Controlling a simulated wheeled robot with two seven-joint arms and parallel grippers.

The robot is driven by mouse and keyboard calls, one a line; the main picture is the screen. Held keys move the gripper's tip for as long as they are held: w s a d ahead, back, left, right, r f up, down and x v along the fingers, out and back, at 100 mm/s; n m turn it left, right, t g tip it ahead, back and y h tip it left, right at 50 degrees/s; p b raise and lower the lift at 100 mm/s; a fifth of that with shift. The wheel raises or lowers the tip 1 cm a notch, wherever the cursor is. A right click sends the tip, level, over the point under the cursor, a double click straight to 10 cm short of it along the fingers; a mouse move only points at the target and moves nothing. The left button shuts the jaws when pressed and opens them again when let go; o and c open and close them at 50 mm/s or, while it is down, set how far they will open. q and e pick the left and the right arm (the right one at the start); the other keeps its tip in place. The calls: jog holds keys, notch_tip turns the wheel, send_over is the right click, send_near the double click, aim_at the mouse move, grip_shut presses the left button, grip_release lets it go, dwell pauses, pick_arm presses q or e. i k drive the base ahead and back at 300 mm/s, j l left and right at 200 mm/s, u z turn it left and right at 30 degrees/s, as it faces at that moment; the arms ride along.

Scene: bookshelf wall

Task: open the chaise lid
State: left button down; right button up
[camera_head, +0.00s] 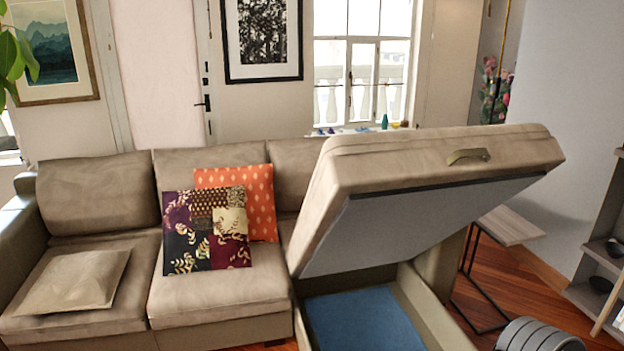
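The chaise lid (440,165) is the thick beige cushion section at the right end of the sofa. It is raised and tilted steeply, its front edge high and its grey underside showing. A curved handle (467,156) sits on its front edge. Below it the storage box (440,310) is exposed, with a blue bottom (365,322). Nothing touches the lid or handle. A grey ribbed rounded part at the lower right looks like part of my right arm; no gripper fingers show. My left gripper is not in the picture.
The sofa (75,215) extends left, with an orange cushion (262,200), a patchwork cushion (205,232) and a beige cushion (75,282). A small side table (508,226) stands right of the chaise. A shelf (603,265) is at the right edge, with wooden floor between.

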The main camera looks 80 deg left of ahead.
aim_at(377, 208)
jog(key=u, duration=1.2)
jog(key=i+j, duration=0.1)
jog(key=j, duration=1.05)
jog(key=i+j, duration=0.15)
jog(key=j, duration=0.45)
jog(key=i+j, duration=0.1)
jog(key=j, duration=0.5)
jog(key=i+j, duration=0.1)
jog(key=j, duration=0.45)
jog(key=i+j, duration=0.1)
jog(key=j, duration=0.5)
